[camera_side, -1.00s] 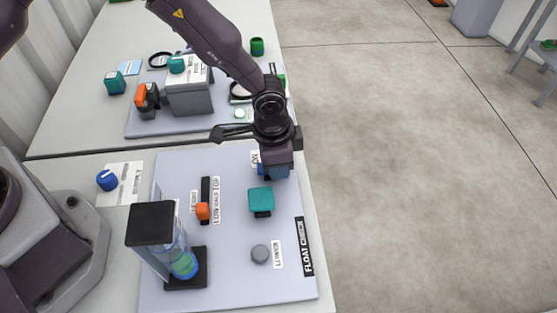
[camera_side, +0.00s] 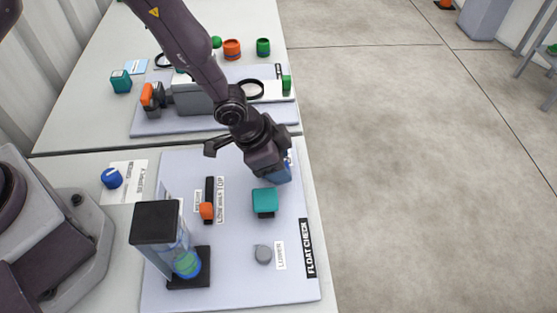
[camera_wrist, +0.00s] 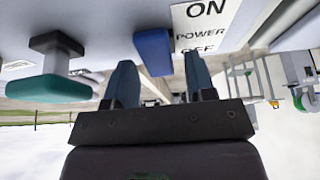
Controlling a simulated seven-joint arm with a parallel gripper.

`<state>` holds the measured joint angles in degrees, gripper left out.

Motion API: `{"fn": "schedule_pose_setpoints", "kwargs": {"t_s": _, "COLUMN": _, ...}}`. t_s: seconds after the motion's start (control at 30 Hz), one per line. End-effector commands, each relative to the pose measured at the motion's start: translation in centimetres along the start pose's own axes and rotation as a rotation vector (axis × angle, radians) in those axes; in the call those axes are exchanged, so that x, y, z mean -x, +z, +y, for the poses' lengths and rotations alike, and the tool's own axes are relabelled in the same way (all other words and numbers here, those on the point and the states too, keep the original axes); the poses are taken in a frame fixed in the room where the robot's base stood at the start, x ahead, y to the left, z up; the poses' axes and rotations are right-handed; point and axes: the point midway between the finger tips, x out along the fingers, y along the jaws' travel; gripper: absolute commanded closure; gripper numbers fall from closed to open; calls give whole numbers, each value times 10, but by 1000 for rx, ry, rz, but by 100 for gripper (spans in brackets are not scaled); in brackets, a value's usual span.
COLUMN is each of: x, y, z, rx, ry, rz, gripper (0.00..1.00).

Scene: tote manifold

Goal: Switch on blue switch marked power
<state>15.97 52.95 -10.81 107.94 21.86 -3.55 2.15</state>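The blue switch (camera_wrist: 153,50) sits beside a white label (camera_wrist: 205,22) reading ON, POWER and OFF in the wrist view. In the side view the blue switch (camera_side: 285,175) is partly hidden behind my gripper (camera_side: 272,168) at the panel's upper right. My gripper (camera_wrist: 158,70) has its two fingers apart, with the switch ahead of and between the fingertips. A gap shows on each side of the switch, and nothing is held. I cannot tell which way the switch is tilted.
A teal handle (camera_side: 265,199) stands close to my gripper, also in the wrist view (camera_wrist: 52,87). The panel (camera_side: 225,285) also carries an orange slider (camera_side: 206,211), a grey knob (camera_side: 263,254) and a black-capped cylinder (camera_side: 157,222). A second panel lies behind.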

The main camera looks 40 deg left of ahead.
Motion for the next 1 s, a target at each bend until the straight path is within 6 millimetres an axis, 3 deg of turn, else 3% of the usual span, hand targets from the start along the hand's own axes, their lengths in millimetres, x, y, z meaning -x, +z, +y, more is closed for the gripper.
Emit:
{"fn": "schedule_pose_setpoints", "kwargs": {"t_s": 0.27, "x": 0, "y": 0, "z": 0, "rx": 0, "ry": 0, "rz": 0, "gripper": 47}}
{"fn": "schedule_pose_setpoints", "kwargs": {"t_s": 0.43, "x": 12, "y": -1, "z": -1, "rx": 2, "ry": -1, "rz": 1, "gripper": 47}}
{"fn": "schedule_pose_setpoints", "kwargs": {"t_s": 0.8, "x": 89, "y": -1, "z": -2, "rx": 3, "ry": -3, "rz": 4, "gripper": 47}}
{"fn": "schedule_pose_setpoints", "kwargs": {"t_s": 1.0, "x": 119, "y": 0, "z": -1, "rx": 3, "ry": -2, "rz": 3, "gripper": 47}}
